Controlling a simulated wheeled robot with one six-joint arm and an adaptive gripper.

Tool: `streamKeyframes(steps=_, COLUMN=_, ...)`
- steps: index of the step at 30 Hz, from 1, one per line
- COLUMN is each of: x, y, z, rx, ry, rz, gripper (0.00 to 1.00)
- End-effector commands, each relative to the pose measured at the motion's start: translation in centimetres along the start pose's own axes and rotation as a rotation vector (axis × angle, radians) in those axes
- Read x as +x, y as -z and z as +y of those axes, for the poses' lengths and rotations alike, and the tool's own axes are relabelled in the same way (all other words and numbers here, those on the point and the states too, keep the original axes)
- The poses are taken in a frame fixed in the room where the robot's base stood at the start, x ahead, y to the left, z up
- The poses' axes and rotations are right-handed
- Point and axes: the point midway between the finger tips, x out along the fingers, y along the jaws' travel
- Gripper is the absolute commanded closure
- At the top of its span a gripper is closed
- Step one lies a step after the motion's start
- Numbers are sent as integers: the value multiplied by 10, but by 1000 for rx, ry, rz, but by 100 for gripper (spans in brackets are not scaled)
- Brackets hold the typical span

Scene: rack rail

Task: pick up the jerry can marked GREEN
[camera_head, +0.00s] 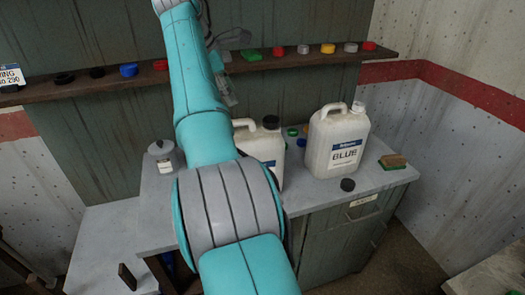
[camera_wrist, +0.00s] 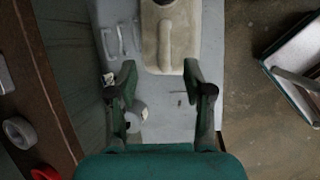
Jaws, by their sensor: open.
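Two off-white jerry cans stand upright on the grey bench in the head view. The right can (camera_head: 337,142) has a label that reads BLUE. The left can (camera_head: 263,150) has a black cap and is partly hidden behind my arm; the word on its label is hidden. No GREEN marking is readable. In the wrist view a beige can (camera_wrist: 165,45) with a moulded handle and a dark cap shows at the top, its label out of sight. My gripper (camera_wrist: 159,72) is open and empty, its fingers spread below the can's handle end in the picture, apart from it.
A loose black cap (camera_head: 347,185) and a sponge (camera_head: 393,161) lie near the BLUE can. A shelf (camera_head: 115,82) with several coloured caps runs along the wall behind. A stool-like object (camera_wrist: 295,72) stands at the right in the wrist view.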

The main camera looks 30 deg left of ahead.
Motion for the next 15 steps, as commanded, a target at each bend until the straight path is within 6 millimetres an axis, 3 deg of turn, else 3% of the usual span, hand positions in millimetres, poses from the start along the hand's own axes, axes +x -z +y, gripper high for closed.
streamKeyframes(steps=4, x=6, y=1, z=-1, rx=-5, ry=5, rz=0, gripper=49)
streamKeyframes(steps=15, x=52, y=1, z=-1, rx=-4, ry=3, rz=1, gripper=49)
